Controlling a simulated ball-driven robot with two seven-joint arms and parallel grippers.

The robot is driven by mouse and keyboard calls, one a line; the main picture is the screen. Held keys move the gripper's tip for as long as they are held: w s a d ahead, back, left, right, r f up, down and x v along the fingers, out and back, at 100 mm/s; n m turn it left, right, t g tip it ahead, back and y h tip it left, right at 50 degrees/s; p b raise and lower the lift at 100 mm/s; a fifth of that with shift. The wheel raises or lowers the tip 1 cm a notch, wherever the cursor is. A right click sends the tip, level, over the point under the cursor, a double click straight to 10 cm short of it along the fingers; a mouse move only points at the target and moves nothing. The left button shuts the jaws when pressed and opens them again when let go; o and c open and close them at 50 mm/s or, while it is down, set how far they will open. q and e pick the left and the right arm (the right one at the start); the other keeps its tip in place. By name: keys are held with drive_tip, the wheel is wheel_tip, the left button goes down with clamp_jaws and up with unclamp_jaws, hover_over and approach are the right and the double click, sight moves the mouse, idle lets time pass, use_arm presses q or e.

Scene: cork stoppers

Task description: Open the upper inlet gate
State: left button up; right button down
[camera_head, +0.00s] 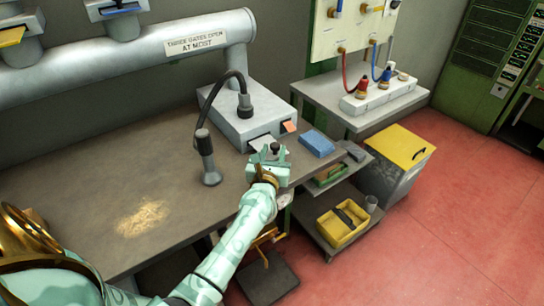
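A thick grey pipe (110,62) runs along the wall at the upper left. Two gate housings stand on it, one with a yellow tab (11,37) and one with a blue tab (121,9); both are cut by the picture's edge. I cannot tell which gate, if either, is the upper inlet one. My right gripper is out of view.
A yellow tray (342,222) sits on the lower shelf. Red floor lies clear at right.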

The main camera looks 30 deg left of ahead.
use_arm(q)
drive_tip(key=v, duration=1.6)
drive_tip(key=shift+s, duration=0.1)
